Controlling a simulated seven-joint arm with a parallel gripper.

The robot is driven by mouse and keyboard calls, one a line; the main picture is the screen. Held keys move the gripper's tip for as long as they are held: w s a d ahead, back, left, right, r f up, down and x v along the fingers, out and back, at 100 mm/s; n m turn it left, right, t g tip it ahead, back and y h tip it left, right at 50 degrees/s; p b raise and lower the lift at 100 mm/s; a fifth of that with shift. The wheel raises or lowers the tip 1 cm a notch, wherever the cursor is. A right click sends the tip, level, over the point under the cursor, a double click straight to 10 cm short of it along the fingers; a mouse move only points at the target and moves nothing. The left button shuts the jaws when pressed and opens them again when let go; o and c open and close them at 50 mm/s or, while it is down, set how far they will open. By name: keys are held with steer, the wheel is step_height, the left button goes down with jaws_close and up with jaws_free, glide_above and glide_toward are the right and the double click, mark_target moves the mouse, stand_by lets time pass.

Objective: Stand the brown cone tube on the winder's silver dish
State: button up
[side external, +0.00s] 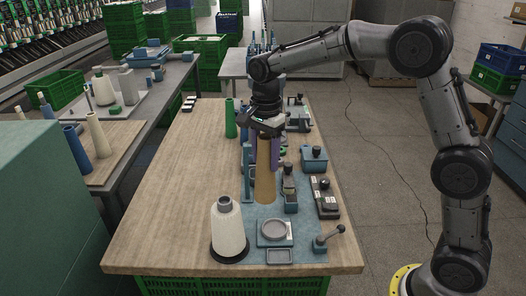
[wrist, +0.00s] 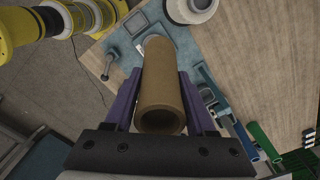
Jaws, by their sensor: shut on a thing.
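The brown cone tube (side external: 264,180) is upright in my gripper (side external: 267,160), with the wide end down. My gripper is shut on its upper part, a purple finger on each side. In the wrist view the tube (wrist: 160,95) runs between the fingers (wrist: 160,103), its open narrow end facing the camera. The silver dish (side external: 275,229) sits on the blue winder's small base, nearer the side camera than the tube and empty there. In the wrist view the tube's far end partly covers the dish (wrist: 158,40). The gap beneath the tube is hard to judge.
A white yarn cone (side external: 228,230) stands left of the dish. A lever with a knob (side external: 328,237) is at the right, and a small tray (side external: 279,256) in front. Blue and black devices (side external: 313,160) line the right side. The wooden table's left part (side external: 170,200) is clear.

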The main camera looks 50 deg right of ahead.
steer(key=s+d+f, duration=0.1)
steer(key=d+f, duration=0.2)
steer(key=f, duration=0.8)
steer(key=shift+f, duration=0.15)
stand_by(1.1)
steer(key=shift+f, duration=1.4)
stand_by(0.4)
steer(key=shift+f, duration=0.4)
steer(key=o, duration=1.3)
steer(key=shift+o, duration=0.2)
